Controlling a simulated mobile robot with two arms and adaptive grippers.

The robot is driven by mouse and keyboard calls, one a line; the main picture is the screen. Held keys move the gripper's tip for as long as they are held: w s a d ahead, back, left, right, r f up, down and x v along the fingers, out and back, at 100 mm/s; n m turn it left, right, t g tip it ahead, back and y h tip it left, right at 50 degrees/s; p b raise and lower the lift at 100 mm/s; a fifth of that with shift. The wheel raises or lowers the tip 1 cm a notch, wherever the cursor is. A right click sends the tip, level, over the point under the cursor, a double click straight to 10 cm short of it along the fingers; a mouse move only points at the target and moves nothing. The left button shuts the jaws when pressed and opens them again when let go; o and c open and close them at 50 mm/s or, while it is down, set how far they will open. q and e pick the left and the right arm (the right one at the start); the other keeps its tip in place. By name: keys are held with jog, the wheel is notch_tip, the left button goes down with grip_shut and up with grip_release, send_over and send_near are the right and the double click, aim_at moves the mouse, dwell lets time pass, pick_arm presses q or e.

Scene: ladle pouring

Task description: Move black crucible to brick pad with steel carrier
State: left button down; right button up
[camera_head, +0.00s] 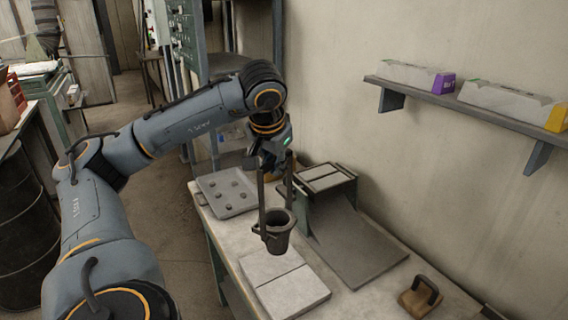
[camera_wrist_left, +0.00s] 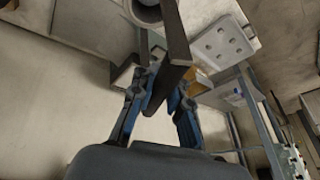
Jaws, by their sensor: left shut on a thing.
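My left gripper (camera_head: 272,158) is shut on the upper part of the dark steel carrier (camera_head: 262,200); the carrier's bar also shows between the fingers in the left wrist view (camera_wrist_left: 176,45). The black crucible (camera_head: 277,237) is upright at the carrier's lower end, below the gripper. Its rim shows at the top of the left wrist view (camera_wrist_left: 146,14). The brick pad (camera_head: 290,288), two pale slabs side by side, lies on the bench. The crucible overlaps the pad's far edge in the head view; I cannot tell whether it touches. My right gripper is not in view.
A dark box with pale slabs on top (camera_head: 326,180) and a sloping plate (camera_head: 355,245) stand right of the crucible. A tray with several round spots (camera_head: 228,193) lies behind. A wooden block with a black handle (camera_head: 420,297) sits front right. A wall shelf (camera_head: 480,112) runs above.

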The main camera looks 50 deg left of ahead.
aim_at(276, 212)
pick_arm(q)
jog(key=shift+d+f+b, duration=0.1)
jog(key=shift+f+b, duration=5)
jog(key=shift+f, duration=1.4)
jog(key=shift+s+a+r, duration=0.1)
jog(key=shift+a+r, duration=0.05)
jog(key=shift+a, duration=0.35)
jog(key=s+a+r+p, duration=0.2)
jog(key=s+a+r, duration=0.1)
jog(key=a, duration=0.8)
jog(key=shift+s+r+p, duration=0.2)
jog(key=shift+r+p, duration=0.15)
jog(key=shift+r, duration=0.45)
jog(key=shift+f, duration=0.1)
